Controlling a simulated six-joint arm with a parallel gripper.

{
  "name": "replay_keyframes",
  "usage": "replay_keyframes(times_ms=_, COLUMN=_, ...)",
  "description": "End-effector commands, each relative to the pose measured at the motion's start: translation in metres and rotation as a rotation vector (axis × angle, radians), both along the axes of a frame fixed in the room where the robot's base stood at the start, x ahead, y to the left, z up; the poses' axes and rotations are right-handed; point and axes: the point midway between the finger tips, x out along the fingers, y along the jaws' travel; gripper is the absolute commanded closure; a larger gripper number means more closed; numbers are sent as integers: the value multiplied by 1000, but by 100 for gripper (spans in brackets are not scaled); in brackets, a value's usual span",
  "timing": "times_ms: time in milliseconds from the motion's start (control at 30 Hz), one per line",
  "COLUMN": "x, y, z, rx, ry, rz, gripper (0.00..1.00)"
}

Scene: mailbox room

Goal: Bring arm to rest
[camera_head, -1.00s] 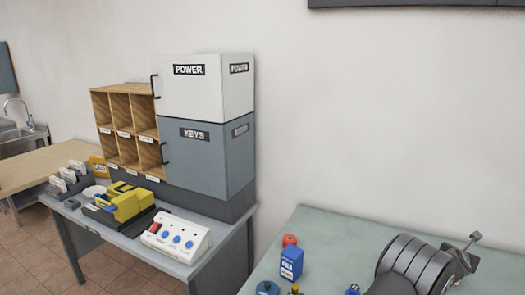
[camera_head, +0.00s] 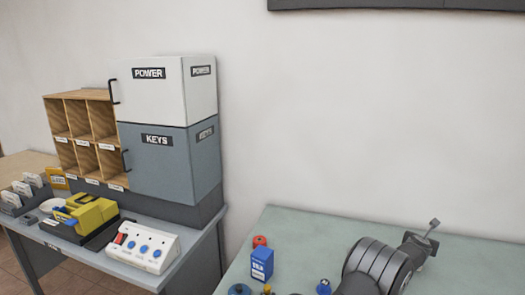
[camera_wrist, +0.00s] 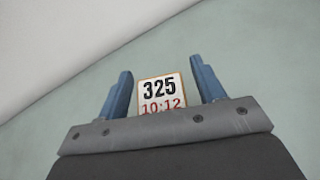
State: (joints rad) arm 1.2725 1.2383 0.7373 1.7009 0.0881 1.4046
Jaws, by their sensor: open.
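My gripper (camera_wrist: 161,65) shows in the wrist view with its two blue fingers spread apart. A small card (camera_wrist: 160,92) with a brown edge, reading "325" and "10:12", shows between the fingers. Neither finger touches it in the picture, and its lower edge is hidden behind the gripper's grey body. I cannot tell how far it is from the fingers. In the head view my dark arm is at the lower right, over the green table (camera_head: 300,228); the fingers cannot be made out there.
A blue box (camera_head: 262,264) and a red roll (camera_head: 260,241) stand on the green table. To the left, a desk carries a white button panel (camera_head: 143,247), a yellow device (camera_head: 88,213), POWER (camera_head: 170,95) and KEYS (camera_head: 165,165) cabinets and wooden pigeonholes (camera_head: 75,125).

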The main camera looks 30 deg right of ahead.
Motion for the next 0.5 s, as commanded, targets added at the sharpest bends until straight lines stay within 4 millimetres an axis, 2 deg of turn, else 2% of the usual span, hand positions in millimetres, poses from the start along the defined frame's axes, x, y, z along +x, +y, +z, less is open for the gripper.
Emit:
replay_keyframes(times_ms=433, x=0, y=0, z=-2, rx=2, ry=-1, rz=-1, gripper=38)
replay_keyframes(times_ms=500, x=-1, y=3, z=2, rx=2, ry=-2, rz=0, gripper=38)
